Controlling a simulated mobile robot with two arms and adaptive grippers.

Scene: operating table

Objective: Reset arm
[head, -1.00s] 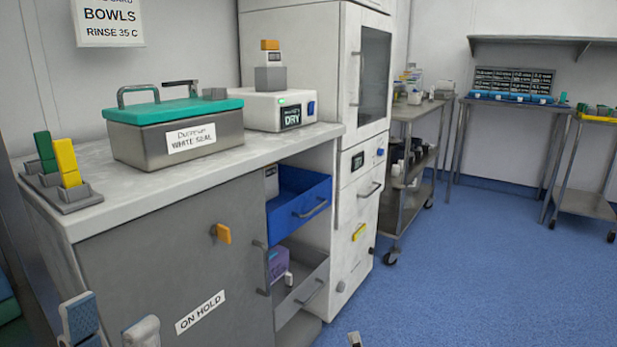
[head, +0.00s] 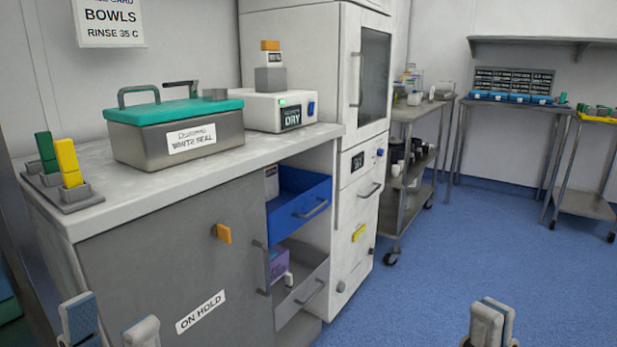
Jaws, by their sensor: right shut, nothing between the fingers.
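My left gripper (head: 109,322) shows at the bottom left, in front of the grey cabinet door. Its two fingers are apart with nothing visible between them. My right gripper (head: 490,322) shows at the bottom right over the blue floor. Its fingers are together and hold nothing. Only the finger ends of both grippers show; the rest is below the picture edge.
The counter (head: 190,195) holds a teal-lidded metal box (head: 130,140), a rack with green and yellow pieces (head: 66,192), and a white dryer unit (head: 262,112). A blue drawer (head: 297,205) and a grey drawer (head: 300,285) stand open.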

